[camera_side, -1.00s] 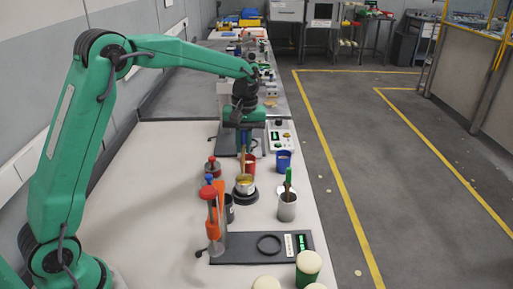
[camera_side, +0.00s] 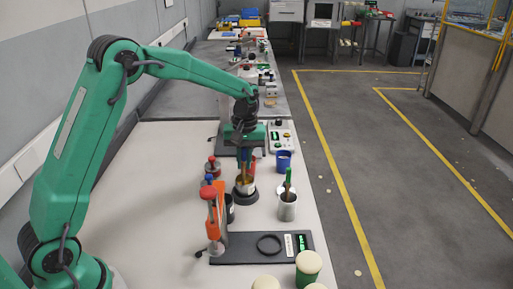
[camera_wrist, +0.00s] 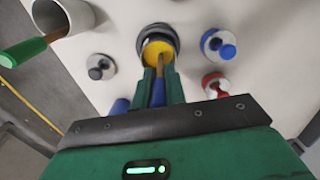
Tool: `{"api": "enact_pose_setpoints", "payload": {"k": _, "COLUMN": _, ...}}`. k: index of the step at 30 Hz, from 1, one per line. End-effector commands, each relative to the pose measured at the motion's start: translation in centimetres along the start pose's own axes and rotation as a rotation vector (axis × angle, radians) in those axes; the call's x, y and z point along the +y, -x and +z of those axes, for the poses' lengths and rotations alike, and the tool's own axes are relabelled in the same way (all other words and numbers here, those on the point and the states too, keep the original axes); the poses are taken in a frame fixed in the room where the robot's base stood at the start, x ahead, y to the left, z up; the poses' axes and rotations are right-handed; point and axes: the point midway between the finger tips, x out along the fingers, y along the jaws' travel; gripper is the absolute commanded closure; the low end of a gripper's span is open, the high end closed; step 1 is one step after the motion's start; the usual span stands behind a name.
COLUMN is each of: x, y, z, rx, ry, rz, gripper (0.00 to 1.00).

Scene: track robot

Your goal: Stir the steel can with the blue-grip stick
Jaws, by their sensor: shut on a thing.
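The steel can (camera_side: 246,192) with yellow contents stands upright on a black round base in the side view. In the wrist view I look down on its yellow contents (camera_wrist: 155,48). My gripper (camera_side: 245,152) is above the can, shut on the blue grip (camera_wrist: 158,93) of the stick, which also shows in the side view (camera_side: 244,155). The stick's brown shaft (camera_wrist: 160,66) points down and overlaps the can's opening. The tip's depth is hard to tell.
A grey cup (camera_side: 287,210) holding a green-handled stick stands right of the can. A blue cup (camera_side: 283,161) is behind it. A scale (camera_side: 255,254) lies in front.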

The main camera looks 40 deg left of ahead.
Motion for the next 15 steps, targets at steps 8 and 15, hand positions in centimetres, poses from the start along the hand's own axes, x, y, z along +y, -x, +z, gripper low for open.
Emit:
{"api": "enact_pose_setpoints", "payload": {"k": 8, "x": 0.0, "y": -1.2, "z": -0.1, "rx": 0.000, "ry": 0.000, "rz": 0.000, "gripper": 1.00}}
{"api": "enact_pose_setpoints", "payload": {"k": 15, "x": 0.1, "y": -1.5, "z": -0.1, "rx": 0.000, "ry": 0.000, "rz": 0.000, "gripper": 1.00}}
